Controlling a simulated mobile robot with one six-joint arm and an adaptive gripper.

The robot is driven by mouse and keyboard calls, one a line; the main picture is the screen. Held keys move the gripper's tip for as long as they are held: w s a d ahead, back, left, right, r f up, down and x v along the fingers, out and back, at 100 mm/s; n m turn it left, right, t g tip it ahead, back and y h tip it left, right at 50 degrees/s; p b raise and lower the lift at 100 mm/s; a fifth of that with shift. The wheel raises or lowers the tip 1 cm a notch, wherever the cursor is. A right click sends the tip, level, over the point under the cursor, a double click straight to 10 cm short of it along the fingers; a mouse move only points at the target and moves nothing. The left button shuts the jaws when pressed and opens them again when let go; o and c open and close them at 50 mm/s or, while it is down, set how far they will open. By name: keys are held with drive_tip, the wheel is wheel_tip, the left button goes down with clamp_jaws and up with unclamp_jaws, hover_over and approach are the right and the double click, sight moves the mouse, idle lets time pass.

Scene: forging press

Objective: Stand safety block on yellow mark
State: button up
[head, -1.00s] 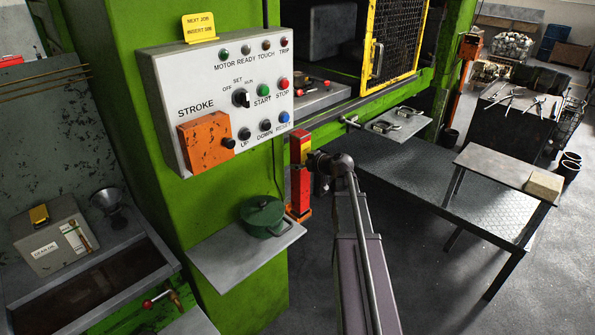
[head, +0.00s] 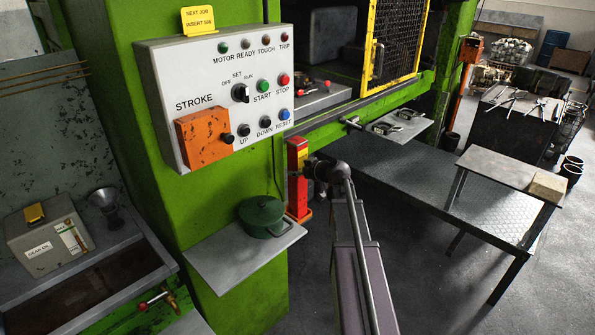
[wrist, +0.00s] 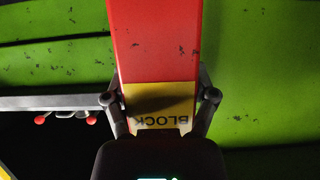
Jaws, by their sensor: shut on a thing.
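The safety block (head: 297,155) is a tall red bar with a yellow band, upright beside the green press column in the head view. In the wrist view the red block (wrist: 155,40) fills the upper middle, with the word BLOCK upside down on its yellow band. My gripper (wrist: 160,97) is shut on the block, one finger on each side at the yellow band. In the head view my wrist partly hides the gripper and the block's middle. A red foot shows at its lower end; I cannot tell what it rests on. I cannot make out the yellow mark.
The control panel (head: 215,95) and a shelf (head: 225,258) with a green pot (head: 262,215) are left of the block. The press opening with a yellow mesh guard (head: 398,40) is behind. A dark table (head: 420,185) stands right; open floor is at lower right.

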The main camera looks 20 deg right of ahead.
drive_tip(key=shift+f, duration=0.15)
drive_tip(key=o, duration=1.2)
drive_tip(key=shift+s, duration=0.15)
drive_tip(key=p+v, duration=0.5)
drive_tip(key=v, duration=0.8)
drive_tip(key=shift+s+d, duration=0.1)
drive_tip(key=shift+s, duration=0.15)
